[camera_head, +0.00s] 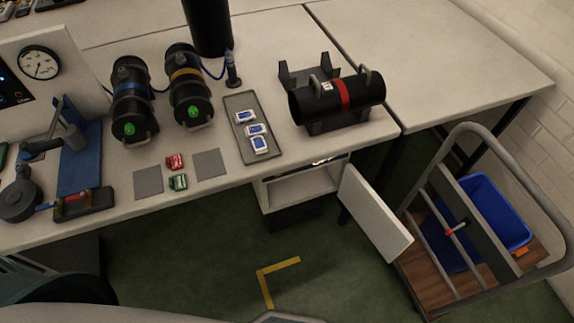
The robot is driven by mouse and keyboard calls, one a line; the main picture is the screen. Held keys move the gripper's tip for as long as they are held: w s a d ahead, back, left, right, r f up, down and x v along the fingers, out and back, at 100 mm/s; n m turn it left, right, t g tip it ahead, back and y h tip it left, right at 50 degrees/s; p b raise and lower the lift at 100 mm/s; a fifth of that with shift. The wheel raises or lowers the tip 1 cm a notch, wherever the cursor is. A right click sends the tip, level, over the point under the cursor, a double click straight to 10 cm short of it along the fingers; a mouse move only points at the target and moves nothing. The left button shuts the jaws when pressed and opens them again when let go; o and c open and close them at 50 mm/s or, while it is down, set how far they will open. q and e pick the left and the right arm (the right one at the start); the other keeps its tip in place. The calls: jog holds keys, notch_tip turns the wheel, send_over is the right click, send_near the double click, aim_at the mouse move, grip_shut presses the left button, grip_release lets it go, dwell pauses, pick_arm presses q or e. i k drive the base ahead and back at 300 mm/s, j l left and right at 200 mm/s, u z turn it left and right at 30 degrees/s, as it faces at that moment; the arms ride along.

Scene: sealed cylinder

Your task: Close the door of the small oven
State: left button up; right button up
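The small oven (297,190) is a white box under the front edge of the table, with its opening facing me. Its white door (374,214) stands wide open, hinged on the right side of the opening and swung out to the right over the green floor. The inside that shows looks empty. A small lit strip (322,161) shows at the top of the box. Neither of my grippers shows in this view, so nothing of mine is seen touching the door.
A trolley (427,277) with a blue bin (490,212) stands close to the door's right edge. The white table (230,190) above holds a black cylinder with a red band (342,97), a grey tray (236,112) and two more cylinders. The floor left of the door is clear.

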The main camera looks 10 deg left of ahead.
aim_at(389, 236)
jog(key=l+u, duration=0.25)
jog(key=l, duration=0.2)
jog(key=l+u, duration=0.25)
jog(key=l, duration=0.2)
jog(key=k+l+u, duration=0.25)
jog(key=l, duration=0.2)
jog(key=l+u, duration=0.25)
jog(key=l, duration=0.2)
